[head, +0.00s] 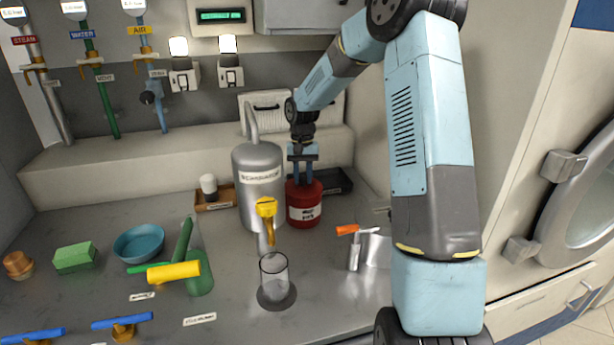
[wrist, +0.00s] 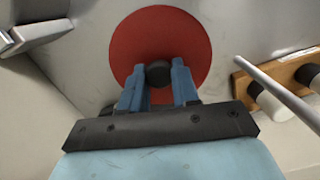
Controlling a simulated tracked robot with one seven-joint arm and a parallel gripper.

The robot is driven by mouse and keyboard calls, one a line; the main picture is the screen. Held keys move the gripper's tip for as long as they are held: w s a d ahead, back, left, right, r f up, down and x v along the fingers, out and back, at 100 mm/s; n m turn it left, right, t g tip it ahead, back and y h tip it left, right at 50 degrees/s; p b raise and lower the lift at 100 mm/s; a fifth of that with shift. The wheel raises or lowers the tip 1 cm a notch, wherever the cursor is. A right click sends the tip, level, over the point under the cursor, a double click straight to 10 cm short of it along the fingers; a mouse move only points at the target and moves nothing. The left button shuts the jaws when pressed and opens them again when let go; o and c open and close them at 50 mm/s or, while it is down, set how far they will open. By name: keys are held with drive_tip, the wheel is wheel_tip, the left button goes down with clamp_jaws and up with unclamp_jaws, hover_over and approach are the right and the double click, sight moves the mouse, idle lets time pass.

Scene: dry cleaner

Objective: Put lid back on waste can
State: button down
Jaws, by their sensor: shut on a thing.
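The waste can (head: 304,211) is a red cylinder with a white label, standing on the grey counter right of the silver tank. Its red round lid (wrist: 140,48) fills the middle of the wrist view, with a dark knob (wrist: 158,74) at its centre. My gripper (head: 303,178) is above the can, pointing down. In the wrist view my gripper (wrist: 158,80) has its two blue fingers on either side of the knob, shut on it. The lid appears at the can's top; whether it is fully seated I cannot tell.
A silver tank (head: 259,190) with a bent pipe stands close left of the can. A dark tray (head: 335,181) lies behind right.

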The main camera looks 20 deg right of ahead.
drive_tip(key=c, duration=0.8)
unclamp_jaws()
drive_tip(key=shift+o, duration=0.9)
drive_tip(key=o, duration=0.4)
drive_tip(key=shift+c, duration=0.2)
drive_tip(key=shift+r, duration=0.1)
drive_tip(key=shift+r, duration=3.4)
